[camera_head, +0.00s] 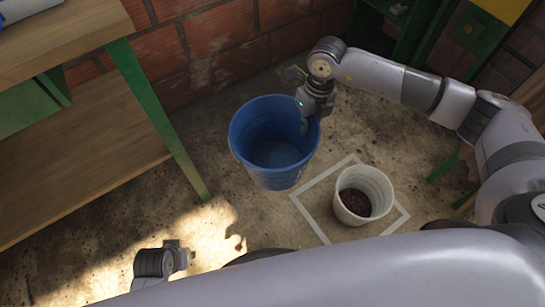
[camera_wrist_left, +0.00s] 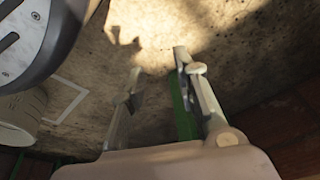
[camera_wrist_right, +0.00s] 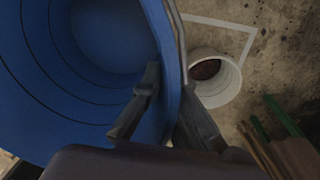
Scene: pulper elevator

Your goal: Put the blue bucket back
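The blue bucket (camera_head: 262,172) is upright and looks empty, to the left of a white square outline (camera_head: 318,231) painted on the floor. I cannot tell whether its base touches the floor. My right gripper (camera_head: 306,122) is at its right rim. In the right wrist view, one finger is inside the blue bucket (camera_wrist_right: 75,60) and one outside, and the gripper (camera_wrist_right: 170,85) looks shut on the wall. My left gripper (camera_wrist_left: 158,60) is open and empty above the floor, low at the left in the head view (camera_head: 182,254).
A white bucket (camera_head: 351,216) with dark red contents stands inside the square outline. A wooden bench with green legs (camera_head: 150,110) is at the left. A brick wall (camera_head: 215,45) closes the back. Green frames (camera_head: 412,30) stand at the back right. Bare floor lies at the lower left.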

